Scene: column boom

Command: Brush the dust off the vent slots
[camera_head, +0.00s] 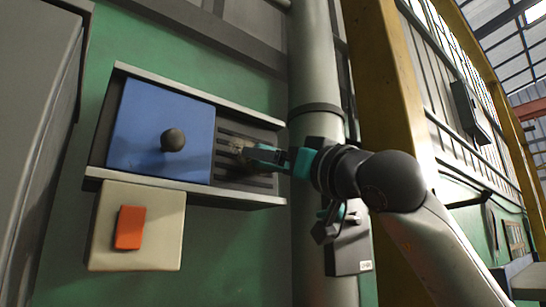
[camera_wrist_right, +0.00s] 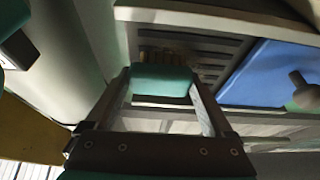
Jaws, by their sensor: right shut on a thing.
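The vent slots (camera_head: 232,181) are dark horizontal slots in a grey-railed frame on the green wall, and they also show in the wrist view (camera_wrist_right: 212,62). A blue sliding cover (camera_head: 135,130) with a black knob (camera_head: 173,140) sits left of them, leaving them exposed. My right gripper (camera_head: 293,160) comes in from the right, shut on the teal handle of a brush (camera_wrist_right: 160,80). The brush's tan bristles (camera_wrist_right: 152,54) are at the slots; whether they touch is unclear. Dust is hard to make out. My left gripper is out of view.
A cream box (camera_head: 105,225) with an orange rocker switch (camera_head: 130,228) is mounted below the cover. A thick grey pipe (camera_head: 312,75) runs vertically just right of the vent frame, behind my right gripper. A grey cabinet (camera_head: 30,120) stands at the left.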

